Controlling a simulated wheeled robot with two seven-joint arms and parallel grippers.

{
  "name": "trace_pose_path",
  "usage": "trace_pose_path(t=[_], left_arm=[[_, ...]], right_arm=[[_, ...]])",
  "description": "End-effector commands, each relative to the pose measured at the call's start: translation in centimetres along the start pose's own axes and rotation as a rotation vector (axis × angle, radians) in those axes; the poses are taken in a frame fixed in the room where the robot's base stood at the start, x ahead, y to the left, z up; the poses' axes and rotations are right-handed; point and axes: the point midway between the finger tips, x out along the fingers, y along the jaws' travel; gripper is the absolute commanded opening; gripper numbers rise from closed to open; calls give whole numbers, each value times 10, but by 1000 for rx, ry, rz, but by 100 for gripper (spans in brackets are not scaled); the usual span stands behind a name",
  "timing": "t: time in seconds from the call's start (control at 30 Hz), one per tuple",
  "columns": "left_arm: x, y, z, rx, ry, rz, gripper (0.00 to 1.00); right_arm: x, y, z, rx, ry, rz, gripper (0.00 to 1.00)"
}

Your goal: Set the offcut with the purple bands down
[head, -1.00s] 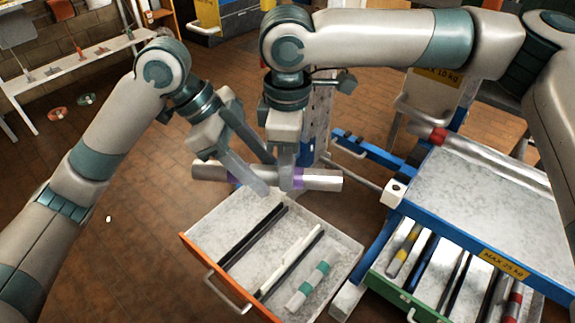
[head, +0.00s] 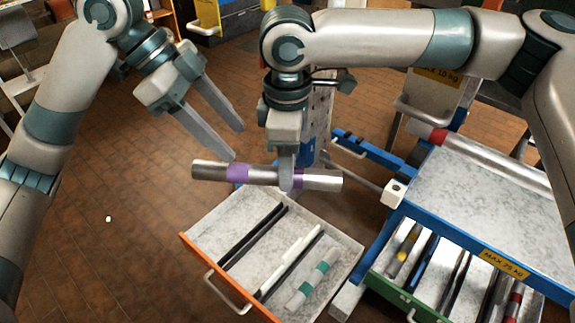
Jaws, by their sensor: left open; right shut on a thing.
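The offcut with the purple bands (head: 210,171) is a silver tube held roughly level above the open orange-fronted drawer (head: 215,222). My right gripper (head: 287,180) is shut on it near its right-hand band, pointing down. My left gripper (head: 238,143) is open and empty, above and left of the tube, apart from it. The drawer holds black dividers, a thin white bar (head: 290,262) and a tube with green bands (head: 312,286). The rear corner of the drawer is partly hidden by the tube.

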Motion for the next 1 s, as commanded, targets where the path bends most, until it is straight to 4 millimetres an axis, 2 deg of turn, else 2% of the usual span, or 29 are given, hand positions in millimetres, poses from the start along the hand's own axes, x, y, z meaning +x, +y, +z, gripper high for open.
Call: trace_pose_path(t=[0.1,0.23,0.7,0.87,1.0], left_arm=[[-14,0,0,0,-1,-1,51],[-20,0,0,0,0,1,51],[-20,-3,1,-7,6,-4,51],[-10,-19,4,-51,42,-36,51],[8,-49,12,-130,100,-100,51]], right_arm=[[0,0,0,0,1,0,2],[0,0,0,0,0,0,2],[0,0,0,0,1,0,2],[0,0,0,0,1,0,2],[0,0,0,0,1,0,2]])
